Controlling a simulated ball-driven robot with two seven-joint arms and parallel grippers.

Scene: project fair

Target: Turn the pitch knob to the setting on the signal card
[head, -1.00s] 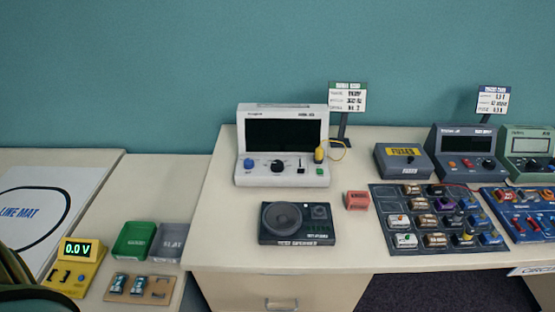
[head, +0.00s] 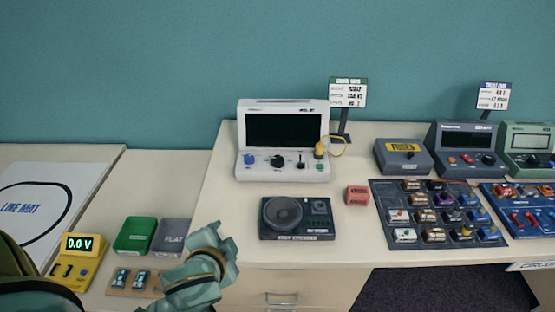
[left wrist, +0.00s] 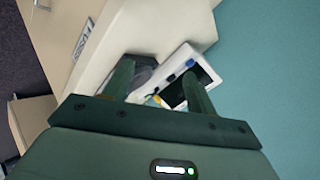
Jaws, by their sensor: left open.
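The signal card (head: 348,93) stands on a post behind the desk's devices; its small text is too blurred to read surely. A black speaker box (head: 296,219) with small controls at its right lies on the desk. Behind it stands a white screen unit (head: 283,141) with a blue knob (head: 250,159) and a black knob (head: 278,161). I cannot read which knob is the pitch knob. My left gripper (head: 222,240) is at the lower left, apart from both devices. In the left wrist view its fingers (left wrist: 158,70) are apart and empty, with the white unit beyond. My right gripper is not in view.
A red block (head: 357,196) sits right of the speaker box. A yellow meter (head: 78,260), a green tray (head: 135,235) and a grey tray (head: 172,236) are on the left table. A dark parts board (head: 390,225) lies at the right.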

